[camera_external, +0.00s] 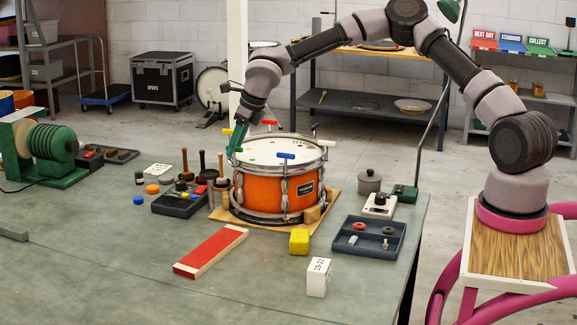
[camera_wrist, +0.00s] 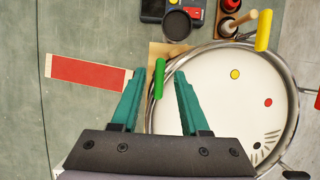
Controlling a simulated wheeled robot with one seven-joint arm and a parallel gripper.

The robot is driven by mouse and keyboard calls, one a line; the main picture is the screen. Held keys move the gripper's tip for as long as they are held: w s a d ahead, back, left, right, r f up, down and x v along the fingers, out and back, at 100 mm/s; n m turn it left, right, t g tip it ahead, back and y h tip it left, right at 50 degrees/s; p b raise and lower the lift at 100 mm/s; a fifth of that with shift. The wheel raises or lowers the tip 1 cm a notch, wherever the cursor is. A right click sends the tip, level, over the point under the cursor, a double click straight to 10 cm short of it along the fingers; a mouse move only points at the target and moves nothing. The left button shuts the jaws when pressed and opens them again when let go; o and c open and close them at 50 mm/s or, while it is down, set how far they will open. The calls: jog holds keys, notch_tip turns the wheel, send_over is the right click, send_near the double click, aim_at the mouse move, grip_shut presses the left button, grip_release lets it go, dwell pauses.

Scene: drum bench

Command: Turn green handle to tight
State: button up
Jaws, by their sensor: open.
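The orange drum (camera_external: 262,192) stands upright on a wooden board on the bench. Its white head (camera_wrist: 215,95) fills the right half of the wrist view. The green handle (camera_wrist: 158,78) sits at the drum's rim, at the left of the head in the wrist view. My gripper (camera_wrist: 161,74) is open, its teal fingertips on either side of the green handle, with visible gaps on both sides. In the external view my gripper (camera_external: 236,154) is at the drum's left rim and largely hides the green handle. Whether the fingers are level with the handle is unclear.
A blue handle (camera_external: 285,156), a yellow handle (camera_wrist: 264,30) and a red handle (camera_external: 270,122) also stand at the rim. A dark tool tray (camera_external: 180,207) and upright mallets are left of the drum. A red board (camera_external: 211,250) and yellow block (camera_external: 299,241) lie in front.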

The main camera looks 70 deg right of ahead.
jog(key=shift+w+f, duration=0.25)
jog(key=shift+f, duration=0.35)
grip_shut()
jog(key=shift+m, duration=0.3)
